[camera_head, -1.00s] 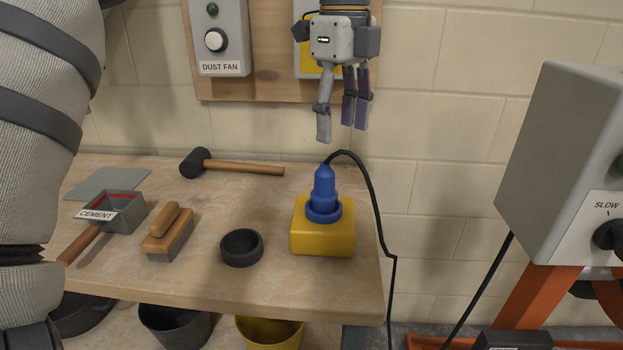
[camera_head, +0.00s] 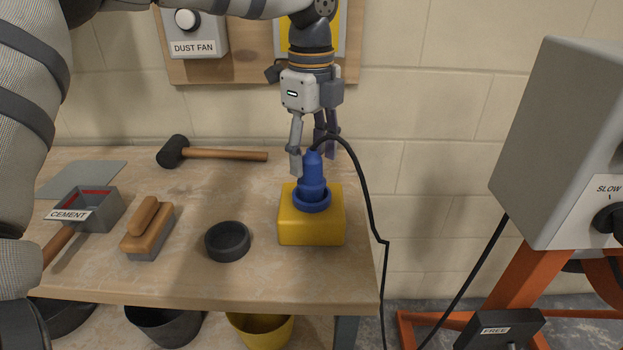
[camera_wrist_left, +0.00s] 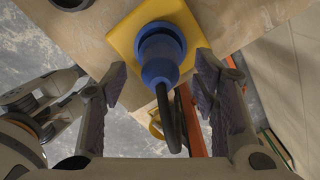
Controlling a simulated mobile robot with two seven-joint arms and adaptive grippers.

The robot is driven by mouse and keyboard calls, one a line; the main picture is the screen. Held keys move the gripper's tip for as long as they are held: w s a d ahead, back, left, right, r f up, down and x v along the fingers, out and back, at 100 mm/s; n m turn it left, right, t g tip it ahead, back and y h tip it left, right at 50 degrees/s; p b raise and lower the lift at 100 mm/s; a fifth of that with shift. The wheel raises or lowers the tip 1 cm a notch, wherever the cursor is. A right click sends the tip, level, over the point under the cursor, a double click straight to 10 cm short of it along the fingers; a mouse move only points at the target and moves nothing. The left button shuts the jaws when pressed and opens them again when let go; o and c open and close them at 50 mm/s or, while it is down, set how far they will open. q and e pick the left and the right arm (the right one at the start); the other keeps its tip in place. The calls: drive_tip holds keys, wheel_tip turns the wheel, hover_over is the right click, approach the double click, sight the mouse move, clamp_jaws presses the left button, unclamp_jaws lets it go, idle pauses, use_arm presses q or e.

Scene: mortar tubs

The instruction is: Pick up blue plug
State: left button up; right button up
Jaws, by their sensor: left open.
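The blue plug (camera_head: 313,182) stands upright in the yellow socket box (camera_head: 311,229) at the right end of the bench. A black cable leaves its top and hangs over the bench's right edge. My left gripper (camera_head: 313,160) is open and points down at the plug's top, with its fingers spread around the upper end. In the left wrist view the plug (camera_wrist_left: 160,65) lies between the two open fingers (camera_wrist_left: 165,90), and I see no contact.
A black ring-shaped cup (camera_head: 228,241), a wooden float (camera_head: 148,228), a cement scoop (camera_head: 92,208) and a mallet (camera_head: 212,154) lie left on the bench (camera_head: 190,280). A grey control box (camera_head: 560,150) on an orange frame stands right. Tubs sit below.

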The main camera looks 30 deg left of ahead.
use_arm(q)
clamp_jaws()
drive_tip(key=shift+r, duration=0.1)
